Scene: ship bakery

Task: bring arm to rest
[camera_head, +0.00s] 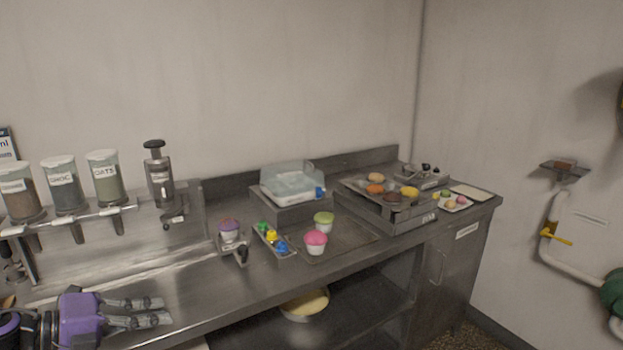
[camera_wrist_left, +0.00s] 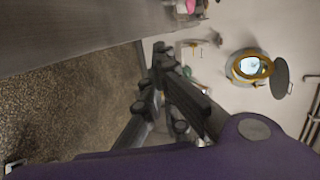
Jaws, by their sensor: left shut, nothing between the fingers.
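My left gripper (camera_head: 168,311) comes in at the lower left of the head view, at the front edge of the steel counter (camera_head: 215,285). It is purple with grey fingers, which point right. It is shut and empty. In the left wrist view its dark fingers (camera_wrist_left: 170,80) show with the floor and wall beyond and the counter edge at the upper left. No object touches the fingers. My right gripper is in neither view.
Pink (camera_head: 316,239) and green (camera_head: 324,219) cupcakes, a purple one (camera_head: 229,228) and a tray of small bottles (camera_head: 272,241) stand mid-counter. Dispensers (camera_head: 107,177) line the back left. A pastry tray (camera_head: 354,190) is at right. A bowl (camera_head: 304,304) sits on the lower shelf.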

